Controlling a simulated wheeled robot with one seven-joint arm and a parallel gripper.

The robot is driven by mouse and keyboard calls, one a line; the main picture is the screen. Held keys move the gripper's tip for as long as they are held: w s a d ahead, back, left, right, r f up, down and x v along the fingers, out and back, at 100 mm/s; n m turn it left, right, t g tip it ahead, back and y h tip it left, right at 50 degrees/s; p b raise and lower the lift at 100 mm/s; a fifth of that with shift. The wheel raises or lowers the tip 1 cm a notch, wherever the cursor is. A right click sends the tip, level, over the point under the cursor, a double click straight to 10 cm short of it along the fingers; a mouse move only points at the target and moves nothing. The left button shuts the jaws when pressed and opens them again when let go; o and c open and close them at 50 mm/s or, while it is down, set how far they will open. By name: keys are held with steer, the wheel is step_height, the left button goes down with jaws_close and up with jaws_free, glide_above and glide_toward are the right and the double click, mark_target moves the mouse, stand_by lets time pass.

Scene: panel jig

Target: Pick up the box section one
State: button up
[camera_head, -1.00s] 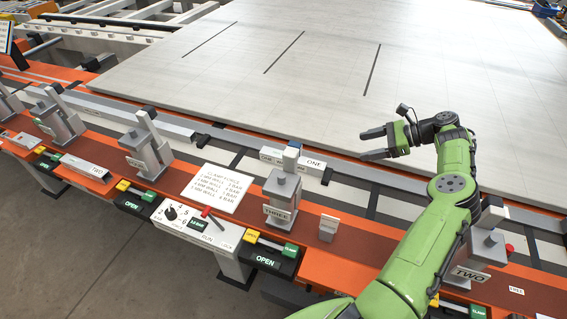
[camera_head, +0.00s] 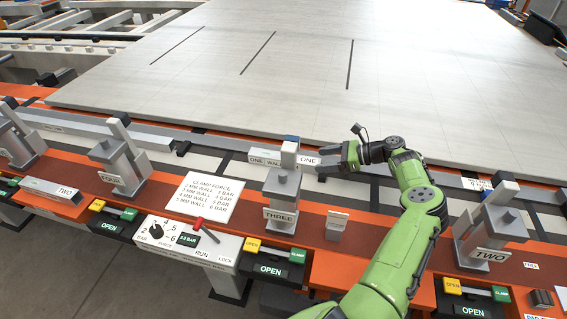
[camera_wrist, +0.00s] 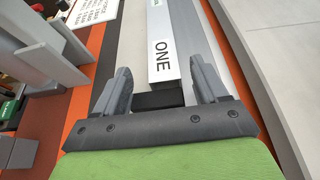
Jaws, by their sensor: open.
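Box section one (camera_head: 309,161) is a pale grey bar with a white ONE label, lying lengthwise along the jig behind clamp THREE (camera_head: 281,190). Part of it is hidden behind that clamp's head. In the wrist view box section one (camera_wrist: 170,78) runs away from me, its near end between the fingertips in the picture. My gripper (camera_head: 345,156) is open and empty, close to the right end of the section. In the wrist view my gripper (camera_wrist: 161,76) has one finger to each side of that end. I cannot tell the height gap.
Another bar marked TWO (camera_head: 50,190) lies at the front left. Clamp TWO (camera_head: 490,240) stands at the right, with clamp FOUR (camera_head: 120,168) at the left. A control box (camera_head: 188,238) is at the front. The large pale panel (camera_head: 290,80) behind is flat and clear.

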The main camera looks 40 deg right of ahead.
mark_target(310, 160)
steer(key=b+x, duration=0.1)
steer(key=x, duration=0.5)
steer(key=shift+d+f, duration=0.1)
steer(key=shift+d, duration=0.1)
steer(key=c, duration=1.3)
steer(key=shift+o, duration=0.2)
step_height(310, 160, up, 18)
steer(key=p, duration=0.4)
